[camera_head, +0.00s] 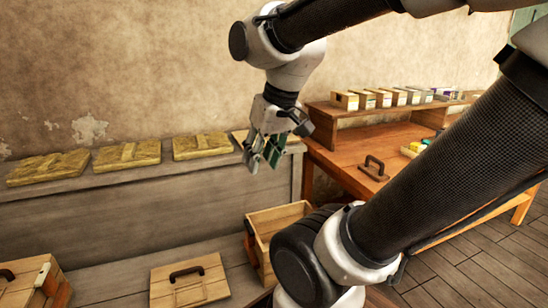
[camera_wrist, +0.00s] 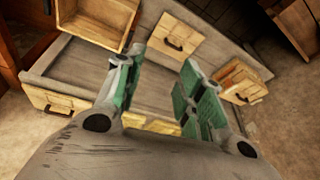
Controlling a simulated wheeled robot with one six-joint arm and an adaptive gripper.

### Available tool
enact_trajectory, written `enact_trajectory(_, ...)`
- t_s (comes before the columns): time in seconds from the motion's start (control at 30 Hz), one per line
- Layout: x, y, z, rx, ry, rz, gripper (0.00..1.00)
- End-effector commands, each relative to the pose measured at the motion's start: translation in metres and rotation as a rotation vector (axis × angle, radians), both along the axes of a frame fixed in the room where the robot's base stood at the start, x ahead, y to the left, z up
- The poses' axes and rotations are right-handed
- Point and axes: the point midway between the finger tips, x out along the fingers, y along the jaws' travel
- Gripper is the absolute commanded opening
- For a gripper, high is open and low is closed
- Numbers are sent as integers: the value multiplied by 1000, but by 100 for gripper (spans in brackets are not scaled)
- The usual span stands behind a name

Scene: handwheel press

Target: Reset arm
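My gripper (camera_head: 263,160) hangs from my raised arm near the middle of the head view, pointing down in front of the wall. It is in the air above the right end of the grey bench (camera_head: 120,205). In the wrist view my gripper (camera_wrist: 160,85) shows two green-padded fingers spread apart, with nothing held between them. No handwheel is recognisable in either view.
Yellowish slabs (camera_head: 127,154) lie along the grey bench. Below stand an open wooden box (camera_head: 277,218), a handled wooden panel (camera_head: 190,283) and a box at lower left (camera_head: 25,284). The orange-brown table (camera_head: 345,157) at right bears a dark handle (camera_head: 376,168) and small boxes.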

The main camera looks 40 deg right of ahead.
Motion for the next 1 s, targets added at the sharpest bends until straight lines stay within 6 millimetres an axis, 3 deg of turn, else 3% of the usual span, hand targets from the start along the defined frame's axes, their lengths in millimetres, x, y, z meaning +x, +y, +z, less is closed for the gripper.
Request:
enact_trajectory(0.1,-21,-8,2,-57,-24,54,38)
enact_trajectory(0.2,-27,-11,2,-77,-30,72,38)
enact_trajectory(1.0,-27,-11,2,-78,-30,72,38)
